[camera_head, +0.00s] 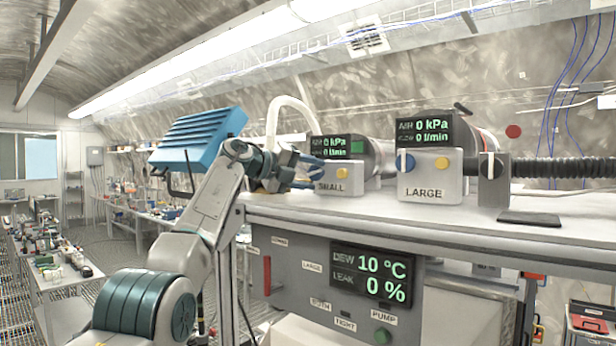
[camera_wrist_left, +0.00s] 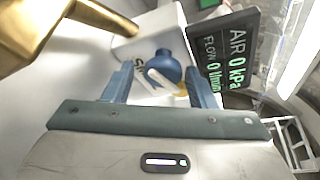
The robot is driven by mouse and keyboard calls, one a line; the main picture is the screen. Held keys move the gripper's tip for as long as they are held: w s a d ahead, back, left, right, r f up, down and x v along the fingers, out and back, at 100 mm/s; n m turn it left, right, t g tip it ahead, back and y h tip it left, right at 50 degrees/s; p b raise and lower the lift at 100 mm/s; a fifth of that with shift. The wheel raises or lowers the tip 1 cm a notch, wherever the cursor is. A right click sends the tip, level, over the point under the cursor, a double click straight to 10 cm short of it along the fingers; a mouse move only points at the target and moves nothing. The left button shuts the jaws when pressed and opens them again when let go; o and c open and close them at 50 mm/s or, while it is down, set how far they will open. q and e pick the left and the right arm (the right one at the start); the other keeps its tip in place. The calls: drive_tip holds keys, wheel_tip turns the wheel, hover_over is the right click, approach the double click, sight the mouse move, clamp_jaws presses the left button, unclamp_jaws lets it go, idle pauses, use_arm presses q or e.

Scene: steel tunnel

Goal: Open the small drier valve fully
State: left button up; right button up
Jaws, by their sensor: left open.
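The small drier (camera_head: 337,189) is a pale box labelled SMALL on the bench top, and its display (camera_head: 330,147) reads 0 kPa and 0 l/min. Its valve is a round blue knob with a white pointer bar (camera_wrist_left: 165,66), in the left wrist view. The bar runs diagonally. In the head view my gripper mostly hides this knob. My left gripper (camera_head: 300,170) is at the left of the box front. In the left wrist view it (camera_wrist_left: 158,75) is open, its blue fingers on either side of the knob. I cannot tell whether they touch it. My right gripper is in neither view.
The large drier (camera_head: 422,185) stands to the right, with its own blue knob (camera_head: 405,162). A yellow knob (camera_head: 342,173) is close to my fingers. A brass-coloured part (camera_wrist_left: 55,28) shows in the wrist view. A blue louvred box (camera_head: 198,138) is behind my arm.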

use_arm(q)
drive_tip(key=shift+r, duration=0.4)
